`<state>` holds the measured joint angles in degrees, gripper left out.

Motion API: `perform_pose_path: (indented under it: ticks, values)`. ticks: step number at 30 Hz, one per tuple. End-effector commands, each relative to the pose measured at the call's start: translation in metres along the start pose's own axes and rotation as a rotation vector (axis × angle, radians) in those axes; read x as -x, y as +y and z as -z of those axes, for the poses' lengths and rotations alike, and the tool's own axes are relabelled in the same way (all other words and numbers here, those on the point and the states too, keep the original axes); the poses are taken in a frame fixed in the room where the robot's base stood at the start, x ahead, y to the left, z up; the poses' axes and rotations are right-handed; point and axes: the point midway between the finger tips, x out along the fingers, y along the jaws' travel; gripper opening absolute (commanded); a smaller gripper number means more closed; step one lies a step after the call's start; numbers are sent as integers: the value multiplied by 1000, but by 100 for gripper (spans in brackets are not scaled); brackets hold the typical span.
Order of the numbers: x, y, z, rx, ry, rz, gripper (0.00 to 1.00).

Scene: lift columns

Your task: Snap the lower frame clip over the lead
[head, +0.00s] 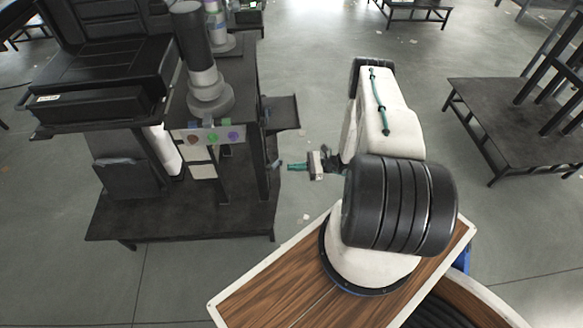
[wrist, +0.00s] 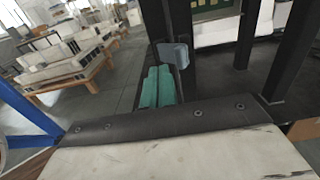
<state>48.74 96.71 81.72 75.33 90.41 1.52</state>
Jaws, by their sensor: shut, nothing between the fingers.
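My gripper (head: 291,167) has teal fingers and points left toward the dark frame of the seat stand in the head view. In the wrist view its fingers (wrist: 157,86) are shut together with nothing between them. A small grey-blue clip (wrist: 173,56) sits on a dark upright post just beyond the fingertips, slightly right of them. In the head view a small grey piece at the frame edge (head: 275,164) looks like the same clip, just left of the fingertips. I cannot tell whether the fingertips touch it. I cannot make out the lead or whether the clip is over it.
The dark stand (head: 180,220) carries a black seat (head: 105,70) and a column with a grey collar (head: 210,95). A small dark shelf (head: 283,113) juts out above my gripper. A low black platform (head: 510,115) stands at right. Grey floor lies open between them.

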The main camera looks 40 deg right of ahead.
Motion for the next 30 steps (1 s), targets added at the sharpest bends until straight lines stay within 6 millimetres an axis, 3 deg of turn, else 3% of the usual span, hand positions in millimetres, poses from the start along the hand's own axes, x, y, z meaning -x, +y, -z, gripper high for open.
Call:
perform_pose_path:
  ticks: [9,22,30]
  values:
    - [0,-2,0,0,0,0,0]
    - [-1,-25,0,1,1,-1,0]
    - [0,-27,0,0,0,0,0]
